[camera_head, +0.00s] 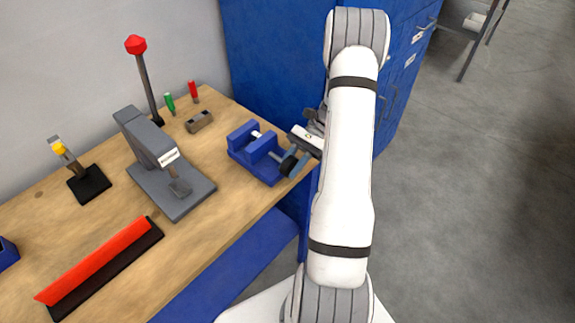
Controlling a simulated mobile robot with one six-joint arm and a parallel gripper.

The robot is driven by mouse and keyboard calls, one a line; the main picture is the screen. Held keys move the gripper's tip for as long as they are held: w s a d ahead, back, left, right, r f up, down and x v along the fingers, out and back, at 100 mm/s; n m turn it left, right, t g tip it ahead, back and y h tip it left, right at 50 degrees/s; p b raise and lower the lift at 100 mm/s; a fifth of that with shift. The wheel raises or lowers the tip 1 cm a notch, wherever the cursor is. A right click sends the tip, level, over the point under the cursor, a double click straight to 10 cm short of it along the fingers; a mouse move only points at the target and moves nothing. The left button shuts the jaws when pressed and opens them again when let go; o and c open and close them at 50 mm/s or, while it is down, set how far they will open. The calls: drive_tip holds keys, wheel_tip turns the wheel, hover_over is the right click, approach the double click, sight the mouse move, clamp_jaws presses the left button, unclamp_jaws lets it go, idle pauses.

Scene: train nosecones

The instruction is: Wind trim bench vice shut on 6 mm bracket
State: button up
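The blue bench vice (242,141) stands near the right end of the wooden bench, with a gap between its two jaws. A small pale piece (256,134) shows at the top of the gap; I cannot tell whether it is the bracket. The vice's dark round handle end (288,166) points toward the bench's front edge. My gripper (297,160) is right at this handle end, partly hidden behind my white arm. I cannot tell whether the fingers touch or grip the handle.
A grey press-like tool (150,140) stands left of the vice, with a small grey block (199,122) behind. A red-knobbed lever (136,45) rises at the back. A red-and-black bar (100,262) lies front left.

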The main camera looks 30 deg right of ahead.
drive_tip(key=o, duration=0.3)
drive_tip(key=shift+o, duration=0.2)
drive_tip(key=shift+r, duration=0.1)
drive_tip(key=b+v, duration=0.1)
drive_tip(key=v, duration=0.7)
drive_tip(key=shift+b, duration=0.3)
